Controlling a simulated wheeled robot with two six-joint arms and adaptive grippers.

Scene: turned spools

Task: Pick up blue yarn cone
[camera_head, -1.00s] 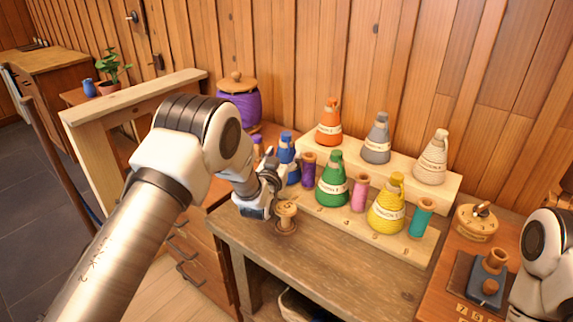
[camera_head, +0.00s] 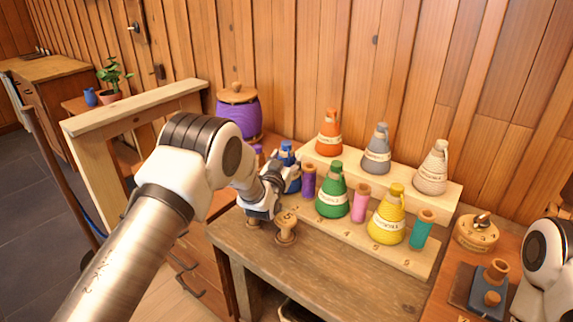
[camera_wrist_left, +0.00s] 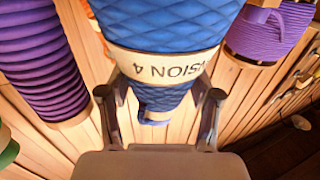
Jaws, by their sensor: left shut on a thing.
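The blue yarn cone (camera_head: 287,158) stands upright at the left end of the front row, partly hidden by my left gripper (camera_head: 275,181) in the head view. In the left wrist view the cone (camera_wrist_left: 165,28) hangs upside down in the picture, with a cream label band. The two fingers of my left gripper (camera_wrist_left: 160,94) are shut on its narrow upper part, one on each side. Its base is out of the wrist view, and I cannot tell whether it is clear of the rack. My right gripper is not in view.
A purple spool (camera_head: 309,181) and green cone (camera_head: 333,194) stand close right of the blue cone. Orange, grey and cream cones fill the raised back step (camera_head: 452,196). Wooden spools (camera_head: 286,226) stand in front. A purple lidded jar (camera_head: 238,114) is behind left.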

